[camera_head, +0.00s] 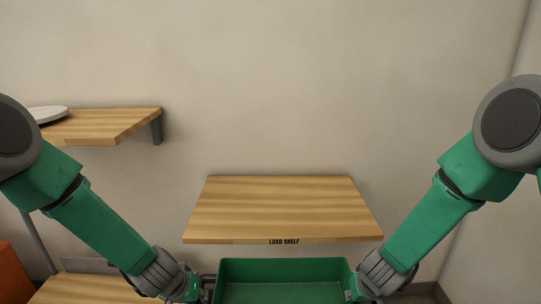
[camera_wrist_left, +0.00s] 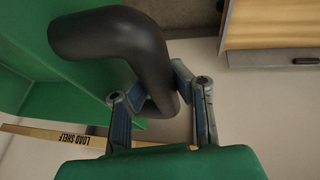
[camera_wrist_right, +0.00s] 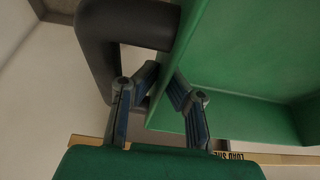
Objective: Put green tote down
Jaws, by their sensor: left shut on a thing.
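The green tote (camera_head: 285,268) is at the bottom middle of the head view, in front of and below the wooden load shelf (camera_head: 285,205). Only its upper part shows; its inside looks empty. My left gripper (camera_head: 205,290) is shut on the dark handle (camera_wrist_left: 112,38) at the tote's left end.
The load shelf top is bare, with its label on the front edge. A higher wooden shelf (camera_head: 110,122) at the left carries a pale round object (camera_head: 48,113). A lower wooden surface (camera_head: 85,289) and an orange object (camera_head: 16,275) are at the lower left.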

